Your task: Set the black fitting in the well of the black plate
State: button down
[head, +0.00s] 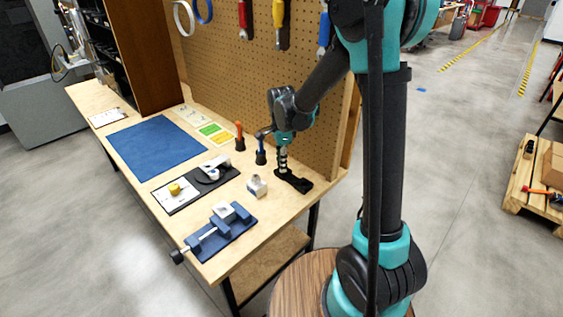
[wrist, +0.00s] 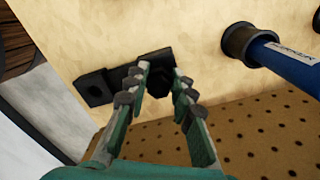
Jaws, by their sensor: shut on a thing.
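The black plate (head: 302,185) lies on the bench near its right end, close to the pegboard. My gripper (head: 282,168) points down over the plate's far end. In the wrist view my gripper (wrist: 162,72) is shut on the black fitting (wrist: 158,86), a small dark piece between the fingertips. The fitting overlaps the plate's end in that view. I cannot tell whether it sits in the well or just above it, as the fingers hide the well.
A blue-handled tool (head: 261,152) stands in a dark holder beside my gripper, with an orange-handled one (head: 239,137) behind. A small white block (head: 257,186) and a blue vise (head: 228,225) are nearer. The pegboard (head: 300,110) rises close behind. The blue mat (head: 155,147) is clear.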

jog(key=shift+f, duration=0.4)
dwell(0.9)
dwell(0.5)
jog(key=c, duration=1.2)
grip_release()
jog(key=o, duration=0.6)
jog(key=shift+c, duration=0.2)
jog(key=shift+r, duration=3.5)
